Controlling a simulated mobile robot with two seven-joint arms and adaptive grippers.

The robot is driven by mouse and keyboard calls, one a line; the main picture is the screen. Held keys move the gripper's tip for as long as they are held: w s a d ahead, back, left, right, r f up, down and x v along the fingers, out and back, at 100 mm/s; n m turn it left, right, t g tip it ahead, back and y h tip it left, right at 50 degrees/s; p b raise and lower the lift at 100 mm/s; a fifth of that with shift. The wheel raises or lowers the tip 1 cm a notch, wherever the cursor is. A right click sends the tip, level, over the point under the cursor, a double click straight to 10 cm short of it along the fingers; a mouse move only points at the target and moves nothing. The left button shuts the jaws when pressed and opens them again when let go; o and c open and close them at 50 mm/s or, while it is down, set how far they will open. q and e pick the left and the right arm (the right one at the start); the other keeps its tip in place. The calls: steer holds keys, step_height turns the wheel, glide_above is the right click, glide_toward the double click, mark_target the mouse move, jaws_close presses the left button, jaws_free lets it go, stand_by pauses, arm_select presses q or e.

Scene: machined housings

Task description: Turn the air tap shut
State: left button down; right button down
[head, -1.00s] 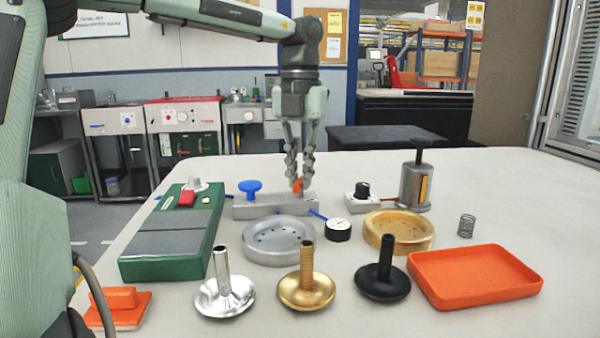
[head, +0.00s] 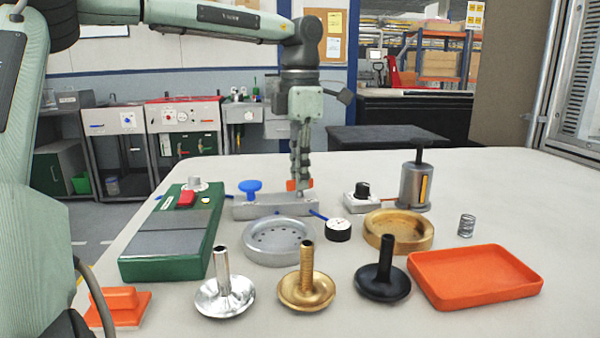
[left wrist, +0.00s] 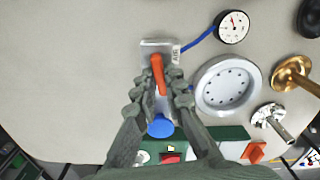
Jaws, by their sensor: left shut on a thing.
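The air tap is an orange lever (head: 291,185) on a grey metal block (head: 262,211) near the middle of the table. My left gripper (head: 298,183) points straight down over the block's right end and is shut on the orange lever. In the left wrist view the lever (left wrist: 158,75) shows between the fingers, running roughly along the block with a slight tilt. An "AIR" label (left wrist: 176,54) is beside it there. The fingers hide part of the lever and block. A blue knob (head: 250,187) stands at the block's other end. My right gripper is not in view.
A blue hose (head: 318,214) runs from the block towards a round gauge (head: 338,230). A silver dish (head: 278,242) lies in front, a green box (head: 173,240) to the left, and a white box with a black knob (head: 362,197) to the right. The table behind is clear.

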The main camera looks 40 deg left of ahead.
arm_select(q)
steer(key=shift+r+m, duration=0.1)
steer(key=shift+m, duration=1)
steer(key=c, duration=1.6)
jaws_free()
step_height(320, 180, up, 12)
